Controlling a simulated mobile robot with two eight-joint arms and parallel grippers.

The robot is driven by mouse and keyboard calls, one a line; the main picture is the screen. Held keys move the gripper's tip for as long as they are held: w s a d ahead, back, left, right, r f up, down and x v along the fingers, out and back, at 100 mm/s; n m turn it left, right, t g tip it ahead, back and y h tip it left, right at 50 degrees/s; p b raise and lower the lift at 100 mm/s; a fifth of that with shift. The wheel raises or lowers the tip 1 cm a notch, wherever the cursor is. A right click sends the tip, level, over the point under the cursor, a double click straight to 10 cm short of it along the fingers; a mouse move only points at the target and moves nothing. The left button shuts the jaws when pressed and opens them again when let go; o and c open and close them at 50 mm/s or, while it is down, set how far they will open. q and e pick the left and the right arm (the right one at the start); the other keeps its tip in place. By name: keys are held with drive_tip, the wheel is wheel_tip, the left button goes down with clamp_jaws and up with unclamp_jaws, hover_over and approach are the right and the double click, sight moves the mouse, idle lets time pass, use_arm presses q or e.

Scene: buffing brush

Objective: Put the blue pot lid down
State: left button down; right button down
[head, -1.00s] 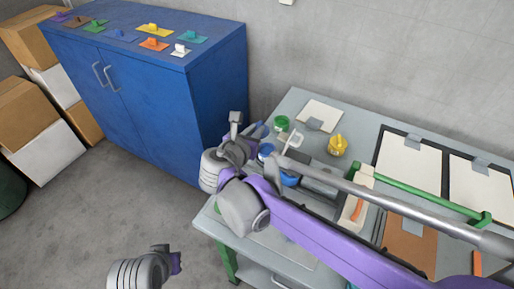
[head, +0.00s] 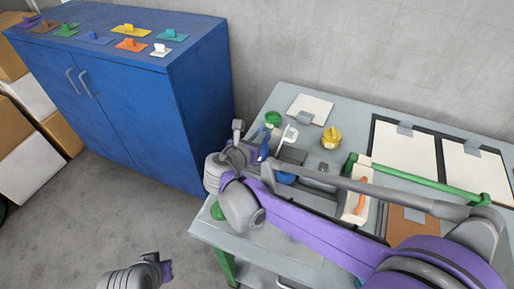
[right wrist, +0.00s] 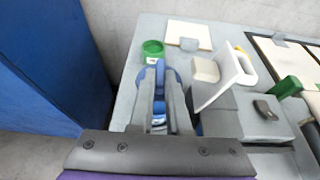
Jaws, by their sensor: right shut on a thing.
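The blue pot lid (right wrist: 171,77) is between the fingers of my right gripper (right wrist: 160,85) in the right wrist view, which is shut on it. The lid looks tilted, near edge-on. In the head view the lid (head: 264,149) shows at the tip of my right gripper (head: 258,154), over the left part of the grey table (head: 245,235). A blue round thing (head: 286,178), perhaps the blue pot, is partly hidden behind my right arm. My left gripper (head: 166,270) is at the bottom left, over the floor; its fingers are not clear.
A green pot (head: 273,118), a yellow pot (head: 331,138) and a white upright piece (right wrist: 228,78) stand near the lid. A board with white sheet (head: 310,109) lies at the back. A blue cabinet (head: 140,110) with several coloured pieces on top stands left of the table.

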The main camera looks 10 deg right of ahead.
drive_tip(key=shift+f+b, duration=0.3)
drive_tip(key=shift+f, duration=2.2)
drive_tip(key=shift+f, duration=0.2)
drive_tip(key=c, duration=0.9)
unclamp_jaws()
drive_tip(key=shift+r, duration=0.2)
drive_tip(key=shift+s+a+r, duration=0.15)
drive_tip(key=shift+s, duration=0.05)
drive_tip(key=v, duration=1.1)
drive_tip(key=shift+s+a, duration=0.15)
drive_tip(key=shift+s, duration=0.05)
